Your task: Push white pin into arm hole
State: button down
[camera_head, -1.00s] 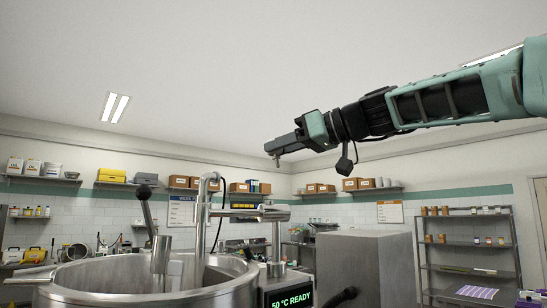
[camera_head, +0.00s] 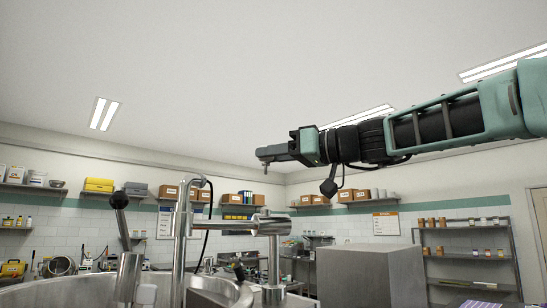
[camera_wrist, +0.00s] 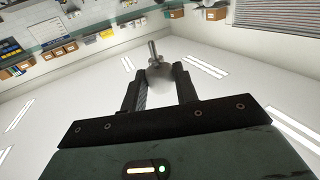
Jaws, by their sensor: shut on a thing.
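My gripper (camera_head: 263,153) is shut on a small pale grey pin (camera_head: 266,167). The gripper points left, high in the air in the head view, and the pin's thin end hangs below its tip. In the wrist view the pin (camera_wrist: 153,50) stands out from between the two fingers (camera_wrist: 158,84), with a wider, whitish part at the fingers. A steel horizontal arm (camera_head: 238,226) on a post above the vessel is below the gripper in the head view. I cannot make out a hole in it.
A steel vessel (camera_head: 212,290) and a black-knobbed lever (camera_head: 120,201) stand at lower left. A steel box (camera_head: 370,275) stands to the right of the steel arm. Wall shelves and a rack (camera_head: 465,250) are behind. The air around my gripper is clear.

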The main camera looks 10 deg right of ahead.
jog(key=shift+f+b, duration=0.25)
jog(key=shift+b, duration=0.15)
notch_tip(320, 180, down, 6)
jog(key=b, duration=0.7)
jog(key=shift+r+b, duration=0.1)
jog(key=shift+b, duration=0.3)
jog(key=shift+f, duration=0.2)
jog(key=shift+f+b, duration=0.35)
jog(key=shift+b, duration=0.35)
jog(key=shift+f+b, duration=0.6)
jog(key=shift+b, duration=0.15)
jog(key=c, duration=1)
grip_release()
